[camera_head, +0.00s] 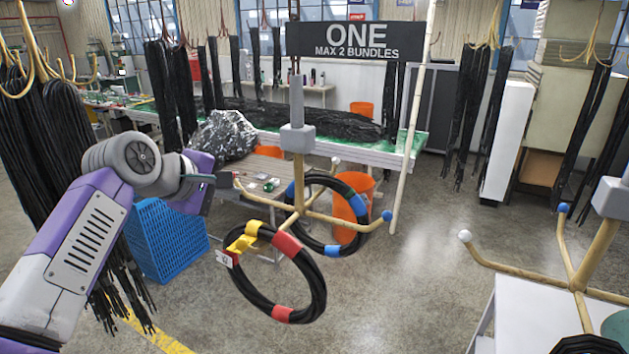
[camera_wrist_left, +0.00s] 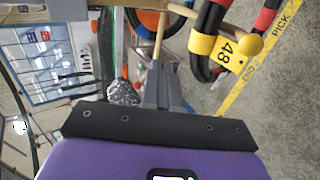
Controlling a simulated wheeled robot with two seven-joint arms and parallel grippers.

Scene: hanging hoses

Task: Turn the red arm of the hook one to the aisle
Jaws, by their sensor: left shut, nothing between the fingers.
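Hook one hangs under the sign ONE (camera_head: 346,39). Its grey block (camera_head: 298,138) carries a wooden stem (camera_head: 299,180) with several curved arms. One arm ends in a blue ball (camera_head: 387,215) at right, one in a white ball (camera_head: 335,160) at the back, one in a yellow ball (camera_wrist_left: 250,44) at front. The left arm (camera_head: 262,198) reaches toward my left gripper (camera_head: 226,180); its tip is unclear and I cannot make out a red ball. My left gripper, shut and empty, is beside that tip; contact is unclear. Its fingers show in the left wrist view (camera_wrist_left: 163,75). My right gripper is out of view.
Another hook (camera_head: 585,265) is at right. A blue crate (camera_head: 165,240), orange bin (camera_head: 350,212) and table (camera_head: 400,155) stand behind.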

